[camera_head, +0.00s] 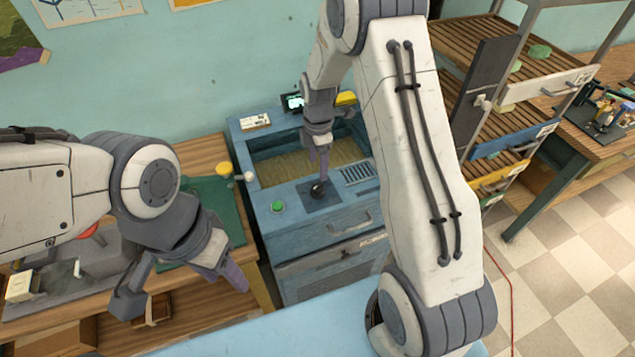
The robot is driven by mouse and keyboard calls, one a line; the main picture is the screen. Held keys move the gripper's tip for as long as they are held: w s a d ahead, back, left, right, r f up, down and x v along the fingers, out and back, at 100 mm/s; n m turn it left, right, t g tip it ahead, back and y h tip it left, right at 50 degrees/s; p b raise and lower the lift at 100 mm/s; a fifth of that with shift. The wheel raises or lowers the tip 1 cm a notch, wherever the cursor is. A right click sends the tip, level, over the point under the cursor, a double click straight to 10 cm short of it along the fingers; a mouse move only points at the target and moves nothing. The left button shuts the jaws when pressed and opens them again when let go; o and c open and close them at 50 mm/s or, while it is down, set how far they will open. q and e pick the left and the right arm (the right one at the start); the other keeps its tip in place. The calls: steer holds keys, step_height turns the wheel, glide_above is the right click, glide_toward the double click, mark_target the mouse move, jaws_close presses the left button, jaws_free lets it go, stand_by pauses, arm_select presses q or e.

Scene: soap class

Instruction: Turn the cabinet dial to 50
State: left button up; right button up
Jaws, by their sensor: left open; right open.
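The blue cabinet (300,250) stands in the middle of the head view against the wall. Its dial (318,190) is a dark knob on a dark square plate on the cabinet's top front panel. My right gripper (320,176) points down at the dial, with its fingertips at or just above the knob. I cannot tell whether they touch it. The dial's markings and setting are too small to read. My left gripper (183,290) is open and empty at the lower left, away from the cabinet, with its fingers spread wide.
A green button (277,207) and a vent (357,173) flank the dial. A small lit display (294,102) stands at the cabinet's back. A wooden bench with a green mat (227,205) is at left. Slatted shelves (480,105) stand at right. My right arm hides part of the cabinet's right side.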

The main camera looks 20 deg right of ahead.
mark_target(318, 185)
step_height(318, 185, down, 9)
steer(key=p, duration=0.2)
steer(key=shift+r+p, duration=0.1)
steer(key=shift+p, duration=0.25)
steer(key=shift+c, duration=0.3)
jaws_close()
